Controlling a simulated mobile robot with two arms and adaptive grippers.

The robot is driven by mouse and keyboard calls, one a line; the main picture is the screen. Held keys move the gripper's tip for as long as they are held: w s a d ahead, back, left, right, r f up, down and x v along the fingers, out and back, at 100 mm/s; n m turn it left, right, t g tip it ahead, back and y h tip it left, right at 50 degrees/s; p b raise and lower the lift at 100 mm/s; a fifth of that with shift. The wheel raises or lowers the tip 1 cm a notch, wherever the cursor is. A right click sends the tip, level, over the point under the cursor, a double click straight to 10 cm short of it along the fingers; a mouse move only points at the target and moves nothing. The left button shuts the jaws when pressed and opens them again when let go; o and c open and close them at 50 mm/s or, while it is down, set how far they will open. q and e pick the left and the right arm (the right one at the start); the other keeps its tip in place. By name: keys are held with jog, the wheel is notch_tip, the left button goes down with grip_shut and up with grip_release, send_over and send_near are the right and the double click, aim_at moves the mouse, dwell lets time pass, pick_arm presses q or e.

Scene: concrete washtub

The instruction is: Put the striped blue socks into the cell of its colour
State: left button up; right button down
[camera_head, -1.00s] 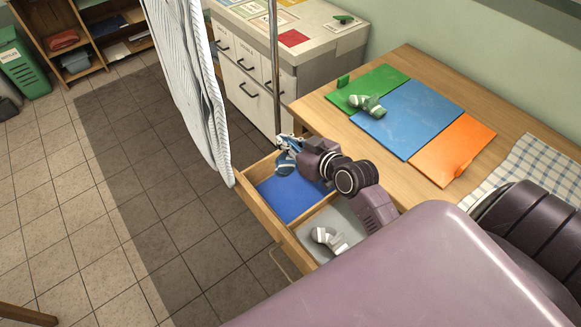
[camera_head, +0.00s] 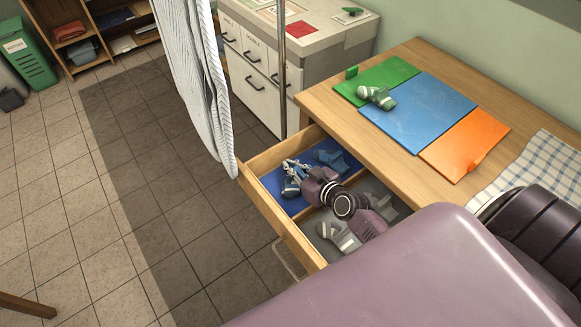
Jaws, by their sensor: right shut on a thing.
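The striped blue socks (camera_head: 291,188) are in my right gripper (camera_head: 292,178), which is shut on them. It is low over the left part of the blue cell (camera_head: 297,204) in the open drawer; I cannot tell whether the socks touch the cell floor. Another blue sock bundle (camera_head: 331,159) lies toward the back of that cell. The grey cell (camera_head: 311,222) beside it holds grey-and-white striped socks (camera_head: 338,236). My arm hides part of both cells. My left gripper is not in view.
A hanging white cloth (camera_head: 197,80) and a metal pole (camera_head: 282,70) stand close to the drawer's left.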

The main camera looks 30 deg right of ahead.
aim_at(300, 172)
jog(key=shift+f, duration=0.1)
jog(key=c, duration=2.1)
grip_release()
jog(key=shift+s+r, duration=0.15)
jog(key=shift+r, duration=0.1)
jog(key=v, duration=0.7)
jog(key=shift+s, duration=0.1)
